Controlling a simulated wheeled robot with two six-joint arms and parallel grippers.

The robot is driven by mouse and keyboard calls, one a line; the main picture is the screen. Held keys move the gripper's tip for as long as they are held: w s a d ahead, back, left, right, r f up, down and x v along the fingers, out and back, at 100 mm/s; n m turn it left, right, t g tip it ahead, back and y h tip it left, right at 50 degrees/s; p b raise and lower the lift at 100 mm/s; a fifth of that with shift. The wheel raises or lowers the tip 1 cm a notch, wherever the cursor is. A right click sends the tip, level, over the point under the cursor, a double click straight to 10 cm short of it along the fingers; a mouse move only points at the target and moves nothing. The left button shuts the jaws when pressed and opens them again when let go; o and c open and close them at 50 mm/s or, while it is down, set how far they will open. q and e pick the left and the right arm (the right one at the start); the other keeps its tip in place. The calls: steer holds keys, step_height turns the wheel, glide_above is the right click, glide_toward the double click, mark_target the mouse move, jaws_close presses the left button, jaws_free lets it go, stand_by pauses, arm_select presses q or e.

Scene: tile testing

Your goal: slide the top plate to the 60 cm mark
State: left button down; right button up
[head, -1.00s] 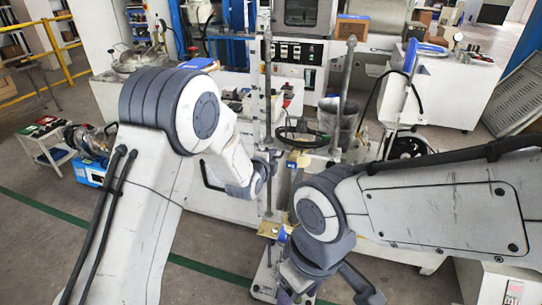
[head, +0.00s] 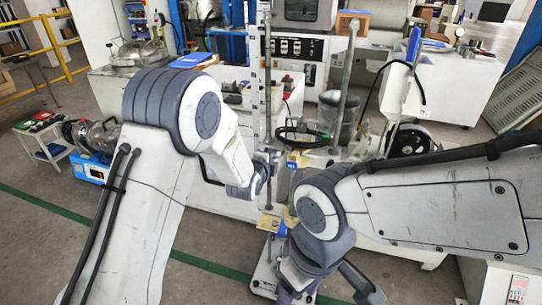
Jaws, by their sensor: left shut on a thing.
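A slim upright stand rises in the middle of the head view, with a vertical rod (head: 268,90) and a pale base (head: 264,277) on the floor. The top plate (head: 299,158), yellowish with a blue label, sits beside the rod at mid height. A lower yellowish plate (head: 268,223) with a blue label is below it. My left gripper (head: 271,160) is at the rod, at the top plate's left edge, and is shut on it; the contact is partly hidden. I cannot read the scale marks.
A white bench with a control panel (head: 302,50) stands behind the stand. A grey cylinder (head: 350,115) is right of the stand. A small cart (head: 50,137) and a blue machine (head: 90,172) are at left. My right forearm covers the area right of the stand.

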arm_select(q)
steer(key=shift+f+b, duration=1.3)
steer(key=shift+f, duration=0.65)
steer(key=shift+f+b, duration=1.75)
steer(key=shift+f, duration=0.3)
steer(key=c, duration=1)
jaws_free()
steer(key=shift+r, duration=0.25)
steer(key=shift+o, duration=0.2)
steer(key=p+v, duration=0.1)
steer(key=v, duration=0.6)
steer(key=shift+r, duration=0.15)
